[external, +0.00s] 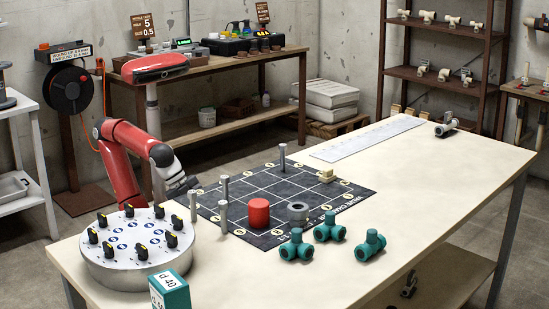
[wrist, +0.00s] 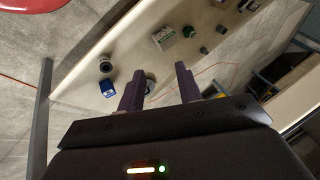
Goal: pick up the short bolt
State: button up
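Several grey metal pins or bolts stand upright on the black gridded mat (external: 285,185) in the external view: one at the back (external: 283,157), one at the left edge (external: 194,206), one near the left (external: 225,187) and one in front of it (external: 223,216). I cannot tell which is the short bolt. No bolt can be made out in the wrist view.
A red cylinder (external: 259,213), a grey ring (external: 298,211) and a yellow block (external: 326,176) are on the mat. Teal pipe fittings (external: 330,228) lie in front. A round dial stand (external: 130,262) fills the table's left front. The right part of the table is mostly clear.

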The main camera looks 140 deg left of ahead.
jog(key=shift+o, duration=0.2)
jog(key=d+f+n+h, duration=0.2)
jog(key=d+n+h, duration=0.1)
jog(key=d, duration=0.4)
jog(key=shift+s+d+f+n+p, duration=0.3)
jog(key=shift+s+d+n+p, duration=0.05)
jog(key=shift+n, duration=0.15)
